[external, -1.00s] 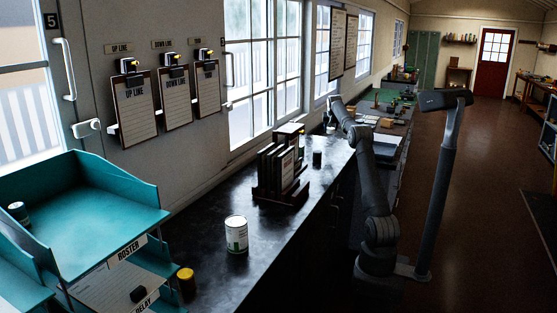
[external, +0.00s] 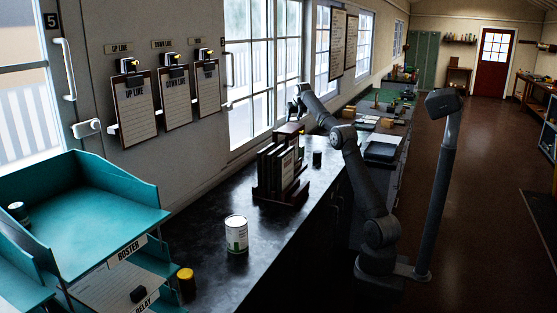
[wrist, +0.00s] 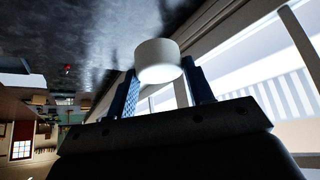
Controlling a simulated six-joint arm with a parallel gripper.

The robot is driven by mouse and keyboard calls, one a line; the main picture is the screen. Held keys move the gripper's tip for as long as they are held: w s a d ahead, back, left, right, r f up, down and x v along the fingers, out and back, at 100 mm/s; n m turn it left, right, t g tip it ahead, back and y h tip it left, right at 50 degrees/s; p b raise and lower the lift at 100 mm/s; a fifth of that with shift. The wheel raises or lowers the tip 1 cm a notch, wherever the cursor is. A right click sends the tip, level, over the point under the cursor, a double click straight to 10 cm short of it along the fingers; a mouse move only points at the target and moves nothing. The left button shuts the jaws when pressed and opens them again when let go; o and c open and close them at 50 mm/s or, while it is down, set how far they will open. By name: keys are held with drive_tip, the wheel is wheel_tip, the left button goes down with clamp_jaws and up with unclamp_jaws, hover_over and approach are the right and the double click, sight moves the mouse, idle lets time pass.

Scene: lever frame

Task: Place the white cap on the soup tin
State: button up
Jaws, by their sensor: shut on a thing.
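My gripper (wrist: 163,88) shows in the wrist view with its two blue fingers closed on the white cap (wrist: 157,58), a short white cylinder at the fingertips. In the external view my gripper (external: 294,104) is small and dark against the window, raised above the counter behind the upright rack; the cap is too small to make out there. The soup tin (external: 236,236), white with a green label, stands upright on the dark counter in front of the rack. It is well apart from my gripper.
The dark rack (external: 280,172) of upright boards stands between my gripper and the tin. Teal trays (external: 95,215) and a yellow-topped jar (external: 186,284) are at the left. A small dark cylinder (external: 317,158) is right of the rack.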

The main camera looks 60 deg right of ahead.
drive_tip(key=w+a+r+n+t+y, duration=0.1)
drive_tip(key=w+a+n, duration=0.15)
drive_tip(key=a, duration=0.75)
drive_tip(key=w+a+r+n+y, duration=0.1)
drive_tip(key=w+a+n, duration=0.15)
drive_tip(key=a, duration=0.75)
drive_tip(key=n+g+y, duration=0.3)
drive_tip(key=n+y, duration=0.5)
drive_tip(key=n, duration=0.8)
hover_over(232, 222)
drive_tip(key=s+d, duration=0.1)
drive_tip(key=d, duration=0.2)
wheel_tip(232, 222, down, 5)
drive_tip(key=shift+s+a+f, duration=0.1)
drive_tip(key=shift+a, duration=0.05)
drive_tip(key=shift+a+f, duration=0.3)
drive_tip(key=shift+a, duration=0.05)
drive_tip(key=shift+f, duration=1.85)
drive_tip(key=shift+f, duration=0.2)
